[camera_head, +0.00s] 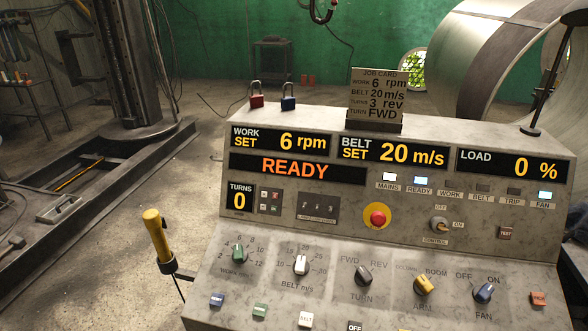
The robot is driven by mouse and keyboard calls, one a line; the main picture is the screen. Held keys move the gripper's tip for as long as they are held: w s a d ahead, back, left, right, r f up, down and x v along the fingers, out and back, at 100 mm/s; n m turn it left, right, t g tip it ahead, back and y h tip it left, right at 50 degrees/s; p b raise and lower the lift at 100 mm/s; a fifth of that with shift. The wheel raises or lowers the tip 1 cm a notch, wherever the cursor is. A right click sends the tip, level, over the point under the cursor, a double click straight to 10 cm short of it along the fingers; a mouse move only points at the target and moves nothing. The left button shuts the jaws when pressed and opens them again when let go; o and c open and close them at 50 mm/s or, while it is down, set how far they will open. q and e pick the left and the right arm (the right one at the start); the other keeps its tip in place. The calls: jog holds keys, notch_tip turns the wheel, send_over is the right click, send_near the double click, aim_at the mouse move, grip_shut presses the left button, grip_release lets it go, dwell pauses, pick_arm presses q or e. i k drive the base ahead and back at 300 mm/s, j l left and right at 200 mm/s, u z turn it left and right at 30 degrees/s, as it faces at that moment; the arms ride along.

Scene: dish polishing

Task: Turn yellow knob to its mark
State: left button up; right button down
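The yellow knob (424,284) sits on the sloped lower panel of the grey console (210,255), above the label ARM. A label that looks like BOOM is printed at its upper right. Neither of my grippers shows in this view, and nothing touches the knob.
A green knob (238,253), white knob (301,265), black TURN knob (363,275) and blue FAN knob (485,292) share the panel. A red stop button (377,217) is above. A yellow-handled lever (157,235) stands at the console's left. The display reads READY.

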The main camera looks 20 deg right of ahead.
aim_at(421, 285)
jog(key=z, duration=1.2)
